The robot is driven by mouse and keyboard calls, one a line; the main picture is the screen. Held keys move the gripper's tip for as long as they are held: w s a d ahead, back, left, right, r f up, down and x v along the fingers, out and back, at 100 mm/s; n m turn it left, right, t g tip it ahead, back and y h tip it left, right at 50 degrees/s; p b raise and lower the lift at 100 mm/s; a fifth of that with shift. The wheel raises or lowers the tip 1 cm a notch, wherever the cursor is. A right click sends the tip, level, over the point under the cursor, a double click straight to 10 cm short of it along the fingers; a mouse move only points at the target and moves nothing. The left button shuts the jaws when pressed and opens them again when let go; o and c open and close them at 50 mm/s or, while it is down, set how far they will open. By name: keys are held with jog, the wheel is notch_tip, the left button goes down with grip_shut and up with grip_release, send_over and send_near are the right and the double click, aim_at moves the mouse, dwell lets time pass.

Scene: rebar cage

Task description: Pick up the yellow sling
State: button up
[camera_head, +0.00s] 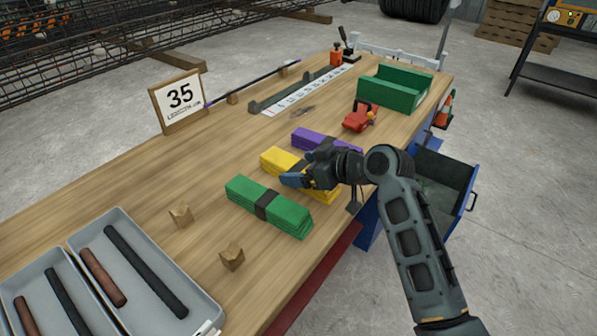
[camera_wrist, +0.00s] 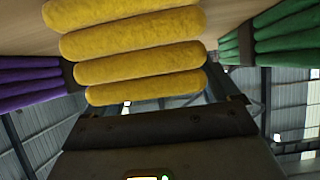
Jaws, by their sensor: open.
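The yellow sling (camera_head: 279,161) lies folded on the wooden table between the purple sling (camera_head: 309,138) and the green sling (camera_head: 290,216). My gripper (camera_head: 294,180) is low at the yellow sling and hides its middle. In the wrist view, the thick layers of the yellow sling (camera_wrist: 135,45) are close in front of my open gripper. A dark finger shows on each side, and nothing is clamped. I cannot tell whether the fingers touch the sling.
The green sling (camera_wrist: 285,30) and the purple sling (camera_wrist: 30,80) flank the yellow one closely in the wrist view.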

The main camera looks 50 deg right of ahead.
aim_at(299, 167)
jog(key=shift+w+f, duration=0.3)
jog(key=shift+w, duration=0.3)
jog(key=shift+c, duration=0.4)
jog(key=shift+r, duration=0.1)
grip_shut()
jog(key=shift+r, duration=0.1)
notch_tip(299, 167, up, 4)
jog(key=shift+r, duration=0.1)
jog(key=w+d+r, duration=0.1)
jog(key=d+r, duration=0.2)
jog(key=d, duration=0.2)
jog(key=w+d+r+b, duration=0.1)
jog(key=w+d+r, duration=0.1)
jog(key=d, duration=0.4)
jog(key=shift+d+r, duration=0.15)
jog(key=shift+r, duration=0.65)
